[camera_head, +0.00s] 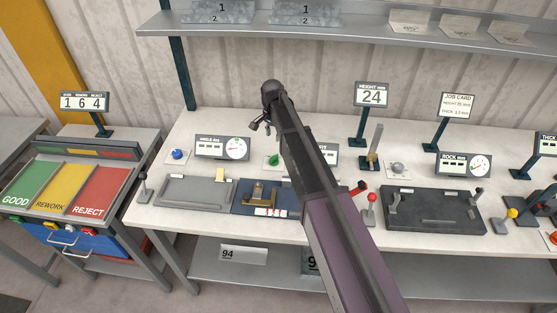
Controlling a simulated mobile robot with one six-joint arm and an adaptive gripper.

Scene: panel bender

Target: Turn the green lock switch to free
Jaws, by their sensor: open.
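A small green switch (272,160) sits on the bench top near the back, just right of the angle gauge (222,148). Its handle is too small to read which position it is in, and I see no legible "free" mark. My gripper (260,127) hangs from the end of my arm, above and slightly left of the green switch in the picture. It is open, holds nothing and looks apart from the switch. My arm covers the bench just right of the switch and part of the display behind it.
A blue knob (179,155) stands left of the angle gauge. A grey plate (196,190) and a blue mat (243,204) with a brass fixture lie in front. A red-topped lever (371,199) stands right of my arm. A shelf (350,33) runs above the bench.

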